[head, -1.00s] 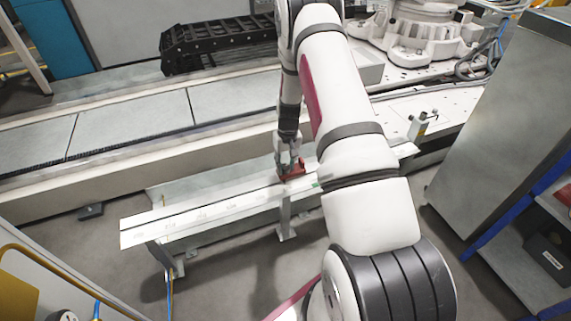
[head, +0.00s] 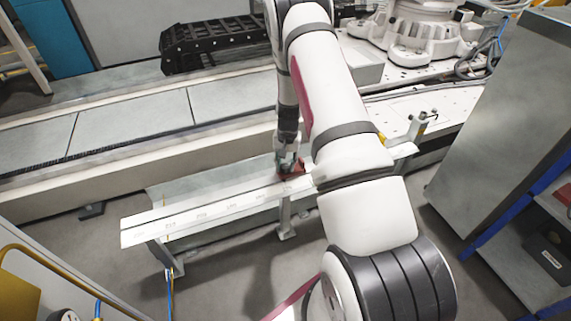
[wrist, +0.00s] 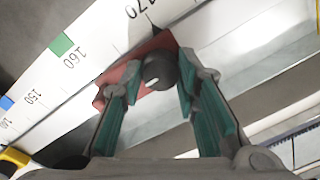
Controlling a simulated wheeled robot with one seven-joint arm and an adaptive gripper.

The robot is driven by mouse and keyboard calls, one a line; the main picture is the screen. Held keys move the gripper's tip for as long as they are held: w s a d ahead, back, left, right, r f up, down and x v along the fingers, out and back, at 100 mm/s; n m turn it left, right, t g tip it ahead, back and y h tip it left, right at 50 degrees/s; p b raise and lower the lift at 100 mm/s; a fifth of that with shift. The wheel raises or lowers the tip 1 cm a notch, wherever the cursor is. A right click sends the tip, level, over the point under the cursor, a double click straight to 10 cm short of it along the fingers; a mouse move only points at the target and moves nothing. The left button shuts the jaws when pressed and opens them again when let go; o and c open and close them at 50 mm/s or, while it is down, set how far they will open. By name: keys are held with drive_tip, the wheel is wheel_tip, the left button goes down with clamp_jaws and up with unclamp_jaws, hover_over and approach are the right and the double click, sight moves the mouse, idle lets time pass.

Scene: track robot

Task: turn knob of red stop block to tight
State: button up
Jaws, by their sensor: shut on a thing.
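The red stop block (wrist: 118,76) sits on the white scale rail, between the 160 and 170 marks in the wrist view. Its dark round knob (wrist: 160,72) has a light mark on its face and lies between my gripper's fingers. My gripper (wrist: 158,80) is shut on the knob, with green pads on both sides of it. In the head view my gripper (head: 289,160) reaches down onto the red block (head: 291,174), which is partly hidden by the fingers.
The white rail (head: 195,215) stands on legs and runs from lower left to upper right. A green mark (wrist: 61,44) and a blue mark (wrist: 7,103) are on its scale. A grey cabinet (head: 500,110) stands at the right.

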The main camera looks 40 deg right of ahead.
sight(287, 166)
drive_tip(key=o, duration=1.2)
drive_tip(key=shift+c, duration=0.2)
wheel_tip(287, 166, up, 12)
drive_tip(key=shift+s+d, duration=0.15)
drive_tip(key=shift+s, duration=0.1)
